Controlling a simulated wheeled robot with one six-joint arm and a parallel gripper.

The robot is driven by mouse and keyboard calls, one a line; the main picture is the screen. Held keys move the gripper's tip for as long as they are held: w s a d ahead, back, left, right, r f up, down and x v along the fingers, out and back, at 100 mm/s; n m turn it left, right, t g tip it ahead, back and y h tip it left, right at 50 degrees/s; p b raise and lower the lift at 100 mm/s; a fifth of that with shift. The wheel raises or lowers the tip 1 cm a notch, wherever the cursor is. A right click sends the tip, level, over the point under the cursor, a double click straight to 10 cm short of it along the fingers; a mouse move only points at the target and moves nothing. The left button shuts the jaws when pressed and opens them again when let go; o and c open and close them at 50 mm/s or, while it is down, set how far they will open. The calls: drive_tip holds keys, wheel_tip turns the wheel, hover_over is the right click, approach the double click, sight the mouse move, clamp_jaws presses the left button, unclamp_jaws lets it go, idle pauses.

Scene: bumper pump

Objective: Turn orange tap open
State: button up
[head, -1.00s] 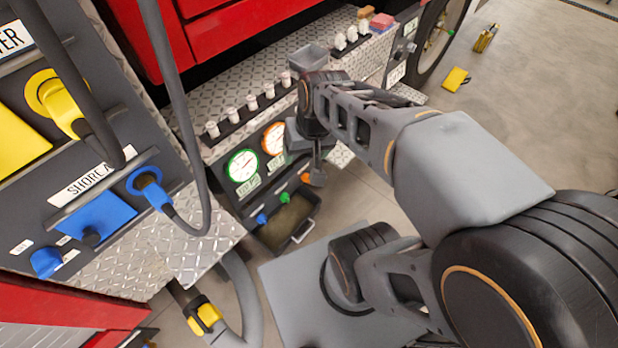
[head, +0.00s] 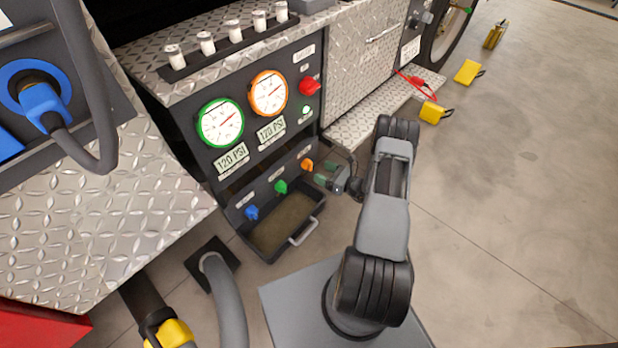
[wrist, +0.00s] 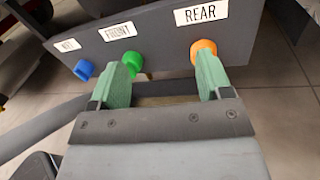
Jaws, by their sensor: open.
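The orange tap (head: 307,165) sits at the right end of the lower panel, under the gauges. In the wrist view the orange tap (wrist: 203,50) is under the REAR label, just beyond the tip of my right finger. The green tap (head: 281,187) is left of it; in the wrist view it shows (wrist: 133,61) just beyond the left fingertip. The blue tap (head: 252,212) is furthest left. My gripper (head: 326,173) is open and empty, just right of the orange tap in the head view. In the wrist view the green fingers (wrist: 165,75) are spread apart. Contact with the taps cannot be told.
A dark tray (head: 270,243) with a handle stands below the taps. A green-rimmed gauge (head: 221,122) and an orange-rimmed gauge (head: 269,92) are above. A red knob (head: 310,86) is at their right. Open floor (head: 490,190) lies to the right.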

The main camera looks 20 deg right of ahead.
sight(311, 169)
drive_tip(key=d+f+m+t+h+b, duration=0.2)
drive_tip(key=d+f+m+h, duration=0.15)
drive_tip(key=f, duration=0.55)
drive_tip(key=shift+m, duration=0.45)
drive_tip(key=b+x, duration=0.1)
drive_tip(key=x, duration=0.3)
drive_tip(key=b+x, duration=0.1)
drive_tip(key=x, duration=0.2)
drive_tip(key=b+x, duration=0.1)
drive_tip(key=x, duration=0.3)
drive_tip(key=shift+w+a+r+b, duration=0.15)
drive_tip(key=shift+w+a+b, duration=0.15)
drive_tip(key=shift+a, duration=0.1)
drive_tip(key=shift+c, duration=0.4)
drive_tip(key=c, duration=0.8)
drive_tip(key=shift+a, duration=0.2)
drive_tip(key=shift+c, duration=0.2)
drive_tip(key=shift+d, duration=0.15)
